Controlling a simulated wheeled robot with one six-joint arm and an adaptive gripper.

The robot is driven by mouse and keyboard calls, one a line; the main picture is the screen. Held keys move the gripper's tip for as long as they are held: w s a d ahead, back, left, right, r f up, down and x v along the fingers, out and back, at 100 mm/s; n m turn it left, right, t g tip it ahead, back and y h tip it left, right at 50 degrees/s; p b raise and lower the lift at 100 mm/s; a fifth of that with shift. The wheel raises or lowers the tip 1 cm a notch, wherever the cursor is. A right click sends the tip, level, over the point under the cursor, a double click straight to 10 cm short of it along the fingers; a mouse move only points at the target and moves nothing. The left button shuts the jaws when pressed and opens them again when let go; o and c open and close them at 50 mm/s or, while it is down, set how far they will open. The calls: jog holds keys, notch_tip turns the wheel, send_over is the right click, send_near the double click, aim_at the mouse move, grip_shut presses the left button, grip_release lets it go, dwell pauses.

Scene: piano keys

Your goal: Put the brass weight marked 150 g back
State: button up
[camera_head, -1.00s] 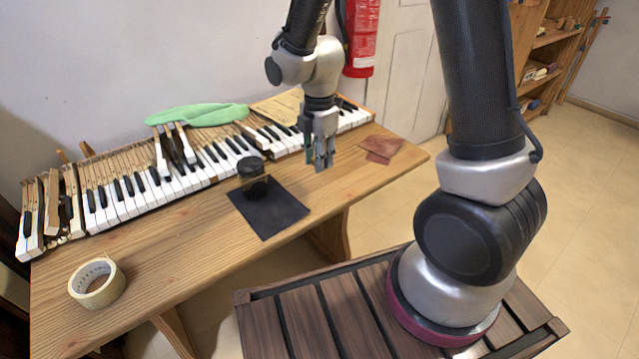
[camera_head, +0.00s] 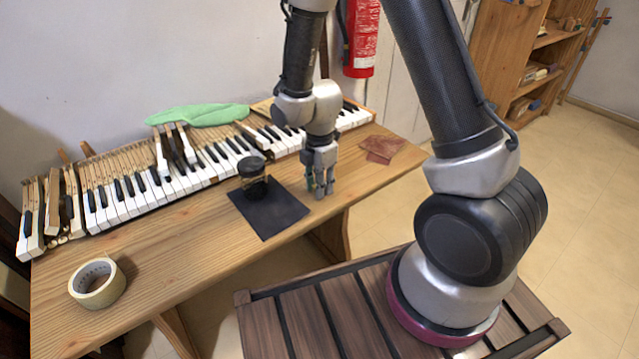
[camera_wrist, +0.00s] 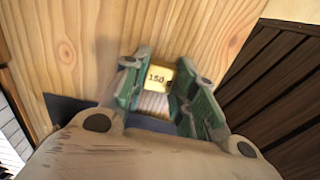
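The brass weight marked 150 (camera_wrist: 158,76) sits between the green-padded fingers of my gripper (camera_wrist: 160,88) in the wrist view, its marked face towards the camera. The fingers look closed against its two sides. In the head view my gripper (camera_head: 319,187) points down, low over the bare table just right of the black mat (camera_head: 277,215). The weight cannot be made out there among the fingers. Whether its base touches the wood cannot be told.
A dark cylindrical object (camera_head: 253,178) stands on the mat's back left part. A piano keyboard (camera_head: 150,185) runs along the wooden table (camera_head: 180,250). A tape roll (camera_head: 97,283) lies front left, brown cloth pieces (camera_head: 381,148) back right. The table's front edge is close.

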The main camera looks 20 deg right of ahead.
jog(key=o, duration=0.3)
jog(key=shift+r, duration=0.15)
notch_tip(320, 180, up, 12)
jog(key=s+d+r+m+t, duration=0.1)
jog(key=s+d+r+m, duration=0.25)
jog(key=r+m, duration=0.2)
jog(key=s+d+r+m+t, duration=0.1)
jog(key=s+d+r+m, duration=0.2)
jog(key=d+r+m, duration=0.3)
jog(key=s+d+r+m+t, duration=0.1)
jog(key=s+d+r+m, duration=0.1)
jog(key=s+m, duration=0.3)
jog(key=s+d+r+m+t, duration=0.1)
jog(key=s+d+r+m, duration=0.2)
jog(key=s+r+m, duration=0.2)
jog(key=s, duration=0.2)
jog(key=shift+s+d+r, duration=0.2)
jog(key=shift+s+r, duration=0.1)
